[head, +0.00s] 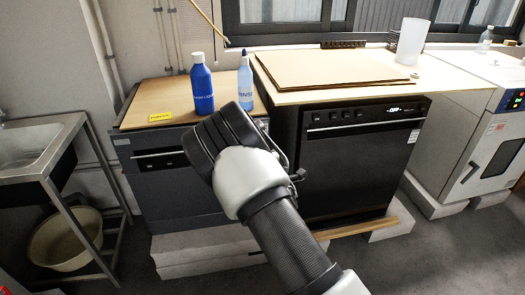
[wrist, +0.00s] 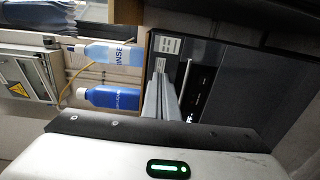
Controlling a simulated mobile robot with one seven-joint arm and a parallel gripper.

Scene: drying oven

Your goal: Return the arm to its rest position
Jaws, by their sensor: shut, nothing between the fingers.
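My arm (head: 258,188) rises from the bottom middle of the head view, bent, with its dark end in front of the two black appliances. My gripper (wrist: 162,90) shows in the wrist view with its grey fingers together and nothing held. Its fingertips cannot be made out in the head view. A dark blue bottle (head: 202,88) and a light blue rinse bottle (head: 245,84) stand upright on the left appliance's wooden top, behind my arm's end. In the sideways wrist view, the dark blue bottle (wrist: 108,98) and the rinse bottle (wrist: 110,54) appear beyond the fingers, apart from them.
The left appliance (head: 165,180) and right black appliance (head: 355,165) have shut fronts. Boards (head: 330,66) and a white cup (head: 410,42) lie on the counter. A white oven (head: 480,155) stands at right, a sink (head: 35,142) at left. Floor is clear at lower right.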

